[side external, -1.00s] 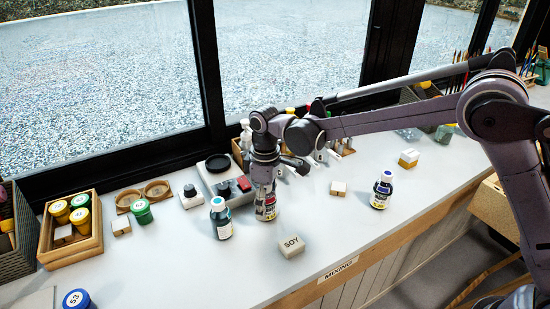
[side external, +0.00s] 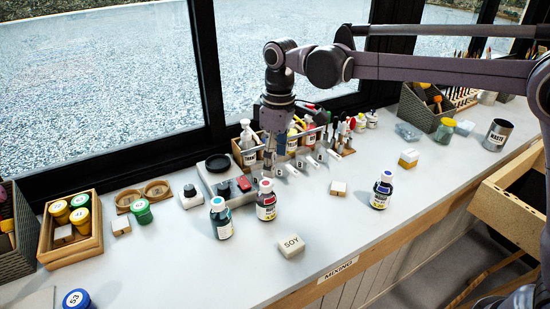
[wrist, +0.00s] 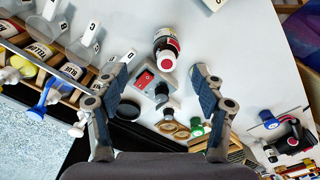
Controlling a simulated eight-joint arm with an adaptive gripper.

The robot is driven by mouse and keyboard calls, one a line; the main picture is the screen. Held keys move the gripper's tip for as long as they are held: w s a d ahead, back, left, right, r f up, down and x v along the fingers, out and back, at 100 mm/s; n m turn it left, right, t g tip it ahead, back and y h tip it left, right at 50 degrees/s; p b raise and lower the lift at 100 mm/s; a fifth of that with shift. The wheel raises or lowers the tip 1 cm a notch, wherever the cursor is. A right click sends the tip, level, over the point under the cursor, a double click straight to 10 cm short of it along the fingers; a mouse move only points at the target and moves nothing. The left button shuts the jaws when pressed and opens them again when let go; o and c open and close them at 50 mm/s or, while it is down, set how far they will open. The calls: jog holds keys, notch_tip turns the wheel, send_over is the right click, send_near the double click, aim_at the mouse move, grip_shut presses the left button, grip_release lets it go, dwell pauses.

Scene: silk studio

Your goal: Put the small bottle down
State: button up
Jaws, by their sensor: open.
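A small bottle with a dark red cap and a white and yellow label (side external: 266,205) stands upright on the white counter, in front of the black and red device. In the wrist view the same bottle (wrist: 166,42) shows its red cap, beyond the fingertips. My gripper (side external: 268,170) is above and behind this bottle in the side view, apart from it. In the wrist view my gripper (wrist: 162,78) has its two fingers spread wide with nothing between them.
A blue-capped bottle (side external: 221,218) stands close to the left, and another (side external: 382,190) stands to the right. A block marked SOY (side external: 291,245) lies in front. A wooden rack of bottles (side external: 247,152) is behind. The counter between SOY and the right bottle is clear.

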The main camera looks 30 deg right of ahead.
jog(key=s+d+r+m+t, duration=0.3)
jog(key=s+d+m, duration=0.1)
jog(key=s+d, duration=0.7)
jog(key=s+d+f+m+t, duration=0.3)
jog(key=s+d+f+m, duration=0.1)
jog(key=s+d, duration=0.4)
jog(key=shift+s+f+t, duration=0.3)
jog(key=shift+s+f, duration=0.55)
jog(key=shift+s, duration=0.05)
jog(key=shift+o, duration=0.5)
